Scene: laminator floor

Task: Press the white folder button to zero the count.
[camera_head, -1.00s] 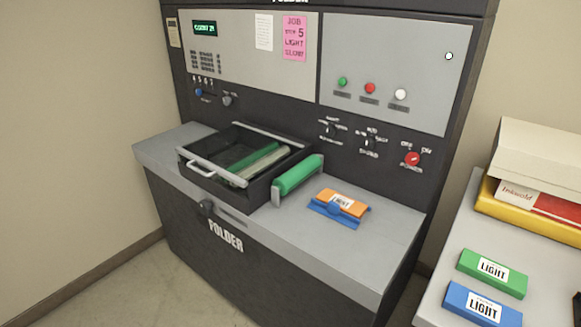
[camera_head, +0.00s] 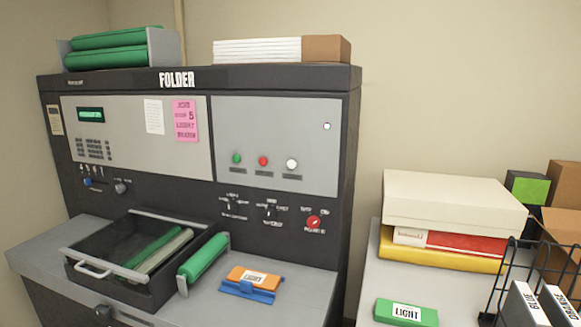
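The folder machine (camera_head: 140,190) stands at the left and middle of the head view, with "FOLDER" on its top edge. Its white button (camera_head: 292,164) sits on the light grey panel, to the right of a red button (camera_head: 263,161) and a green button (camera_head: 237,158). The button's face is unobstructed. A small green count display (camera_head: 90,115) is lit at the panel's upper left; its text is too blurred to read now. Neither of my grippers is in the view.
A side table (camera_head: 375,290) at right holds boxes, a green "LIGHT" block (camera_head: 406,313) and a wire rack (camera_head: 505,280).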

